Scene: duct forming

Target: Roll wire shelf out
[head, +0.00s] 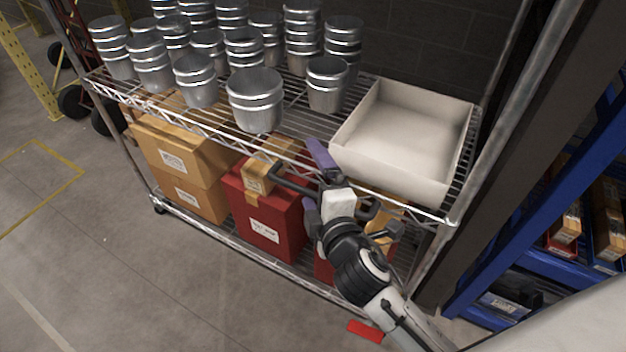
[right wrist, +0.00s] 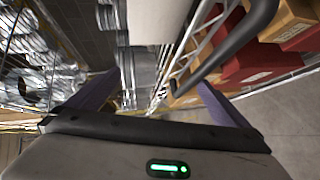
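The wire shelf (head: 225,120) is a silver wire rack with an upper and a lower tier, standing against a dark wall in the head view. My right gripper (head: 314,183) is at the front edge of the upper tier, just left of the white box. Its two purple fingers are spread apart, one above the other in the head view. In the right wrist view the gripper (right wrist: 155,95) is open, with the shelf's wire edge (right wrist: 175,75) showing between the fingers. I cannot tell whether the fingers touch it. My left gripper is not in view.
Several metal duct pieces (head: 255,95) and an open white box (head: 405,130) sit on the upper tier. Cardboard boxes (head: 185,165) and red boxes (head: 262,215) fill the lower tier. A blue rack (head: 540,220) stands at right.

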